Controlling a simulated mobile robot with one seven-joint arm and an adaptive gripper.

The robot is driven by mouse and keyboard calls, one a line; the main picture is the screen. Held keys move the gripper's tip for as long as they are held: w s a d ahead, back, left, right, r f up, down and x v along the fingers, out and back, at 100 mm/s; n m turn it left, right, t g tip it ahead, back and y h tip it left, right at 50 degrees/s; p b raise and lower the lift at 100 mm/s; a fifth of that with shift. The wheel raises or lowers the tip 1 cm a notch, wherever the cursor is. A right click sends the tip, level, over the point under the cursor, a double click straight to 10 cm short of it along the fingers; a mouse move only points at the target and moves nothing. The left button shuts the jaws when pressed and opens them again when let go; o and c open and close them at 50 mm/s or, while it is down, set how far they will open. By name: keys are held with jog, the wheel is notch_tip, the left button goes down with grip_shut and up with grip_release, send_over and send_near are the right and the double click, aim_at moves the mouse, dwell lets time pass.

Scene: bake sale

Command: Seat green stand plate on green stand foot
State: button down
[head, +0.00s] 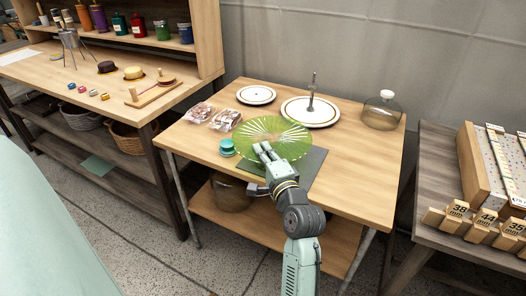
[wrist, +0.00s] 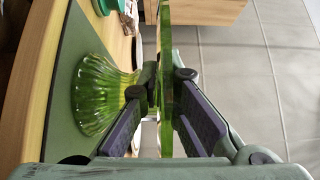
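The green stand plate (head: 285,135) is a broad, ribbed, clear green glass disc, held roughly level over the table. My gripper (head: 262,150) is shut on its near rim; in the wrist view the plate (wrist: 165,60) shows edge-on between the two fingers. The green stand foot (wrist: 98,95) is flared, ribbed green glass, standing on a dark mat beneath the plate. Its upper part is partly hidden behind a finger, so I cannot tell exactly how plate and foot line up. In the head view the foot is hidden under the plate and my gripper.
The dark mat (head: 308,170) lies on the wooden table (head: 355,190). Wrapped packs (head: 225,120), a small plate (head: 257,95), a white stand (head: 320,115) with a rod and a glass cloche (head: 382,112) stand behind. The table's right front is clear.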

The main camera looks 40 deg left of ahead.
jog(key=shift+f, duration=0.15)
jog(key=c, duration=1.8)
grip_release()
jog(key=shift+o, duration=0.4)
jog(key=shift+f, duration=0.2)
jog(key=v, duration=1.2)
jog(key=shift+r, duration=0.15)
